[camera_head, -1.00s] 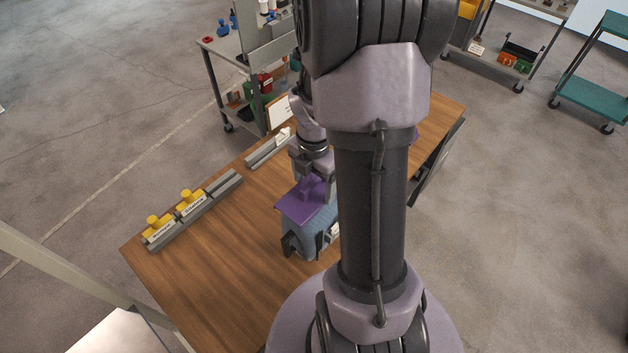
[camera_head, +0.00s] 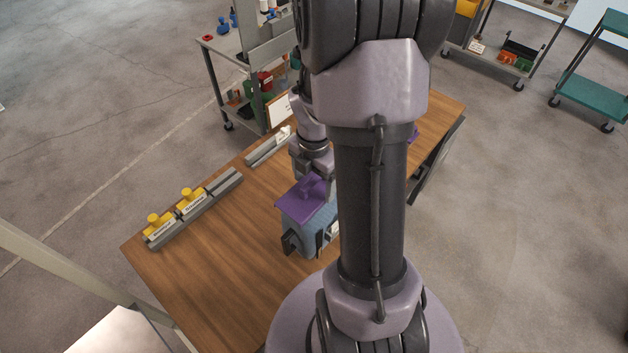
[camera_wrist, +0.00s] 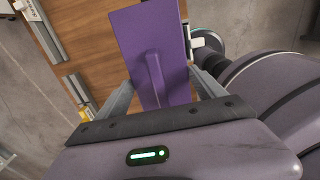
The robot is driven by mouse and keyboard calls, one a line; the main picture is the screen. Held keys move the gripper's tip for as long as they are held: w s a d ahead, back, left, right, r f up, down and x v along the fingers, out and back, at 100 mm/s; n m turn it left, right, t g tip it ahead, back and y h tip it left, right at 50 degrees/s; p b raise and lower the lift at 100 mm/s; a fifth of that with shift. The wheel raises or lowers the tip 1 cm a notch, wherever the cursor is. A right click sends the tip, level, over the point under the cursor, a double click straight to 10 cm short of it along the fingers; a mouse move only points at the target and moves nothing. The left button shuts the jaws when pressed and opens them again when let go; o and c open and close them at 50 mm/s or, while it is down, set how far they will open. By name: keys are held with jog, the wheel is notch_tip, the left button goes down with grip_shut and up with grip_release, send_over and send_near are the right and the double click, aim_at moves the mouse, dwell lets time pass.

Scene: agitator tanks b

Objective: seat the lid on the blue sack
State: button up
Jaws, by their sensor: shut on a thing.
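The purple lid (camera_head: 296,207) is a flat plate with a raised ridge handle. In the head view it lies over the top of the blue sack (camera_head: 313,237); I cannot tell whether it touches the sack all round. My gripper (camera_head: 316,183) is at the lid's handle and shut on the lid. In the wrist view the lid (camera_wrist: 132,40) extends away from my gripper (camera_wrist: 160,92), with a finger on each side of its ridge. The lid hides the sack's top, and my arm hides its right part in the head view.
The sack stands in a dark holder (camera_head: 291,243) on the wooden table (camera_head: 215,262). Yellow-knobbed blocks (camera_head: 190,203) sit on a grey rail at the left. Another grey rail (camera_head: 268,147) lies behind. The table's front left is clear.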

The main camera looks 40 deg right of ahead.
jog(key=shift+f+b, duration=0.55)
jog(key=shift+f, duration=0.25)
jog(key=o, duration=1.3)
jog(key=shift+o, duration=0.2)
notch_tip(320, 180, up, 18)
jog(key=p, duration=0.4)
jog(key=s+a+f+m+t+b, duration=0.2)
jog(key=a+f+m+b, duration=0.3)
jog(key=a+m+b, duration=0.2)
jog(key=s+a+f+m+t+y+b, duration=0.1)
jog(key=s+a+f+m+t+b, duration=0.1)
jog(key=a+f+m+b, duration=0.3)
jog(key=s+a+f+m+t+y+b, duration=0.1)
jog(key=s+a+f+m+b, duration=0.2)
jog(key=a+m+b, duration=0.8)
jog(key=shift+a+f+t, duration=0.4)
jog(key=shift+a+f, duration=0.05)
jog(key=shift+f, duration=0.5)
